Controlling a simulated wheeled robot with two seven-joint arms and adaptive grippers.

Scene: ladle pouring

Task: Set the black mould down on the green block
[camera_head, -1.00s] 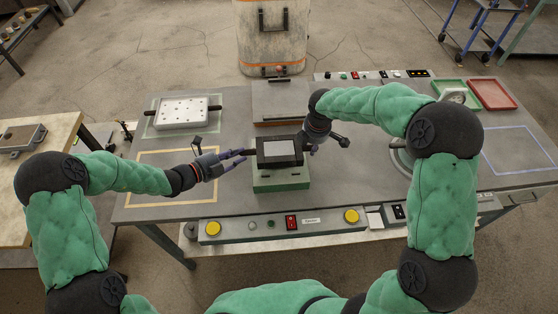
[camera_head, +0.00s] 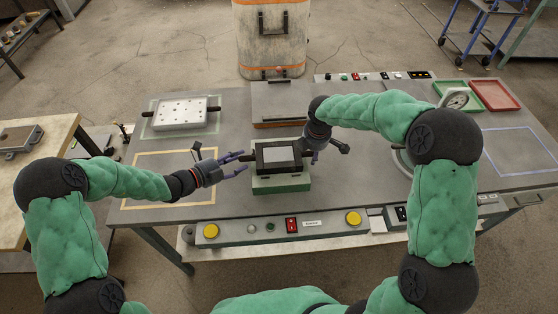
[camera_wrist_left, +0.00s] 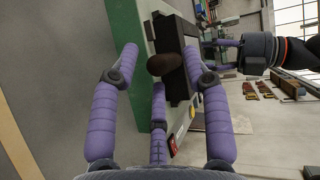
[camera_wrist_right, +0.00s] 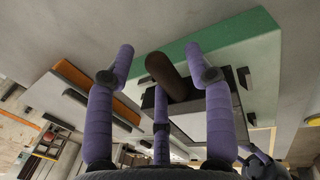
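The black mould (camera_head: 264,167), a dark box with a grey top, sits level on the green block (camera_head: 281,187) and appears to rest on it. A brown handle sticks out from each side of it. My left gripper (camera_head: 239,162) is at its left side with fingers spread. In the left wrist view the handle (camera_wrist_left: 164,64) lies between those open fingers, apart from them. My right gripper (camera_head: 312,154) is at its right side. In the right wrist view its fingers are spread around the other handle (camera_wrist_right: 168,76), with gaps on both sides.
A white perforated mould (camera_head: 182,112) stands at the back left and a brown-edged grey box (camera_head: 279,103) behind the block. A control strip (camera_head: 270,227) with yellow buttons runs along the front edge. Green and red trays (camera_head: 494,95) and a gauge (camera_head: 457,98) are at the back right.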

